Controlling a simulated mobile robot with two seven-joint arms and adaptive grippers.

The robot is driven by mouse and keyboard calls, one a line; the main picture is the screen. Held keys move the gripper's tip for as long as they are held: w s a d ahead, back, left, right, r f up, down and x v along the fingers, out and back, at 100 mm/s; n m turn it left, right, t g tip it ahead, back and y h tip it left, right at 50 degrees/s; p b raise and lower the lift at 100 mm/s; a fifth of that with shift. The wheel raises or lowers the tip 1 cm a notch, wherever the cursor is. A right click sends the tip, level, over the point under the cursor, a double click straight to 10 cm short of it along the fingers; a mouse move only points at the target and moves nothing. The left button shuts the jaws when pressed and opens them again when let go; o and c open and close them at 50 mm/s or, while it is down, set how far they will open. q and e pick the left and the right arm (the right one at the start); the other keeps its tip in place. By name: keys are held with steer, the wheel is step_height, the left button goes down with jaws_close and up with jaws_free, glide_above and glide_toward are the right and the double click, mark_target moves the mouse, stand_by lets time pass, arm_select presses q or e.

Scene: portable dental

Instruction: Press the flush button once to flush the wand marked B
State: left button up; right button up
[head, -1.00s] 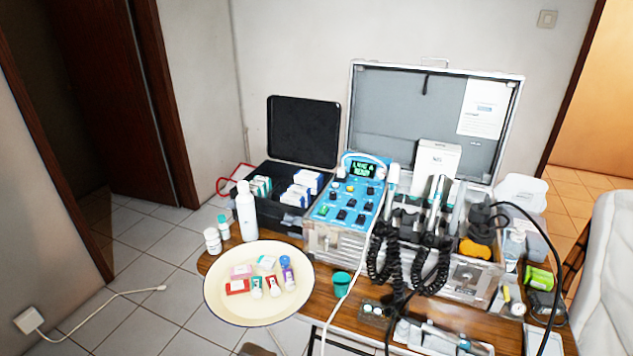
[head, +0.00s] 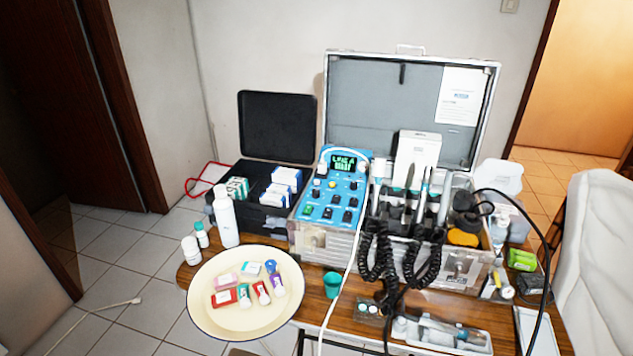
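The blue control panel (head: 318,214) stands in the open metal case, tilted toward me. It carries several black switches, small coloured buttons and a lit green display (head: 344,162). The display's first line seems to read "LINE A"; its second line is too small to read surely. Several wands (head: 423,188) stand upright in holders right of the panel, with black coiled hoses (head: 383,258) hanging in front. I cannot read the letters on the wands or the button labels, so I cannot tell which is wand B or the flush button. Neither gripper is in view.
A cream tray (head: 203,304) with small boxes and tubes is at the front left of the wooden table. A white bottle (head: 225,216), green cup (head: 333,284) and black case (head: 262,215) stand near the panel. A white cable crosses the panel's right side.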

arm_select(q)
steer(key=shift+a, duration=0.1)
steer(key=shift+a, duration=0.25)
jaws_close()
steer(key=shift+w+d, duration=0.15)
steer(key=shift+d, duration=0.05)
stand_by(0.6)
